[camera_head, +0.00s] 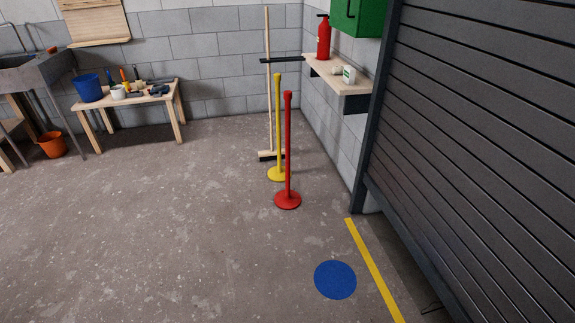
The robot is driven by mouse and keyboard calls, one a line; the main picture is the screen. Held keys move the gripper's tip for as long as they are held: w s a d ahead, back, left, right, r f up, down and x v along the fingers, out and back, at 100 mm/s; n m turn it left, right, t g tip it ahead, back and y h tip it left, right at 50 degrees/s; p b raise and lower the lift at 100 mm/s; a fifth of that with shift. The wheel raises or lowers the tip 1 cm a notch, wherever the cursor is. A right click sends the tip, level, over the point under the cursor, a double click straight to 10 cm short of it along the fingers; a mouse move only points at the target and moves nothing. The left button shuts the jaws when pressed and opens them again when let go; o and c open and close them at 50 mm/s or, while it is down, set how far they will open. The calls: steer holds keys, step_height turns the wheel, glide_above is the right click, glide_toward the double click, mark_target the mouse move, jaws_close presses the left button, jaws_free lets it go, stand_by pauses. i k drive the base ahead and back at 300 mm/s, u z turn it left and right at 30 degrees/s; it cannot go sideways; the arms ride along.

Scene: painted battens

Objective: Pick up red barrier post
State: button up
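The red barrier post (288,145) stands upright on the concrete floor on a round red base, right of the middle of the head view. A yellow barrier post (278,122) stands upright close behind it and slightly to the left. The red post's base partly overlaps the view of the floor just in front of the yellow base. My gripper is not in the head view.
A broom (268,85) leans by the back wall behind the posts. A wall shelf (338,77) with a red extinguisher (323,38) juts out at right. A dark shutter (485,130) fills the right side. A blue floor disc (335,280) lies in front.

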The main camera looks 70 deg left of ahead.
mark_target(288, 199)
steer(key=z, duration=0.2)
steer(key=i, duration=0.1)
steer(key=u, duration=2.65)
steer(key=k, duration=0.9)
steer(key=u, duration=0.1)
steer(key=i, duration=0.9)
steer(key=z, duration=0.05)
